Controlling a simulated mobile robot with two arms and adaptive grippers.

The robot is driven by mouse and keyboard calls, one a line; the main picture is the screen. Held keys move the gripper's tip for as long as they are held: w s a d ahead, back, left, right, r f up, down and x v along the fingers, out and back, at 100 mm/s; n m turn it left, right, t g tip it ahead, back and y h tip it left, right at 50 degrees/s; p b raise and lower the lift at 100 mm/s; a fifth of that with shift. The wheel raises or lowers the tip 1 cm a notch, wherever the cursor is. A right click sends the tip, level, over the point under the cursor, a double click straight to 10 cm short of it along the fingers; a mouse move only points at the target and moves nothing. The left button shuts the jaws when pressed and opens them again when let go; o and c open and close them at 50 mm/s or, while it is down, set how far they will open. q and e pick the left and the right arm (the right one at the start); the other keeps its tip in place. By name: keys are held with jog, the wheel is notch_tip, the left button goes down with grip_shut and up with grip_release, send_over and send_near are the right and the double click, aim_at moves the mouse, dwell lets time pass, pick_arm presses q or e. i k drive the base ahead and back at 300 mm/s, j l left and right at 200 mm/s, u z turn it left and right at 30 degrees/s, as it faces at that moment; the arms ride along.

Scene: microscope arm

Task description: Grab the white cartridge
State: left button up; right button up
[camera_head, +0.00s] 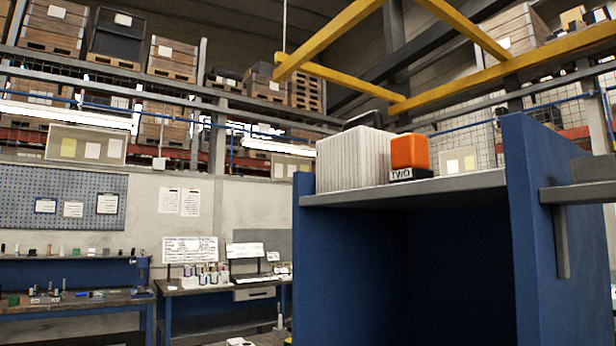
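A white ribbed box (353,160), which looks like the white cartridge, stands upright on the grey top (420,188) of a tall blue cabinet. A black part (362,119) shows at its top. Neither of my grippers is in view.
The blue cabinet's right panel (550,230) rises above its top, with a grey ledge beside it. Yellow beams (500,72) hang overhead. Workbenches with small items (75,300) stand at the back left. A small white object (240,341) shows at the bottom edge.

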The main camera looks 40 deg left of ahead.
aim_at(359, 157)
jog(key=u, duration=0.9)
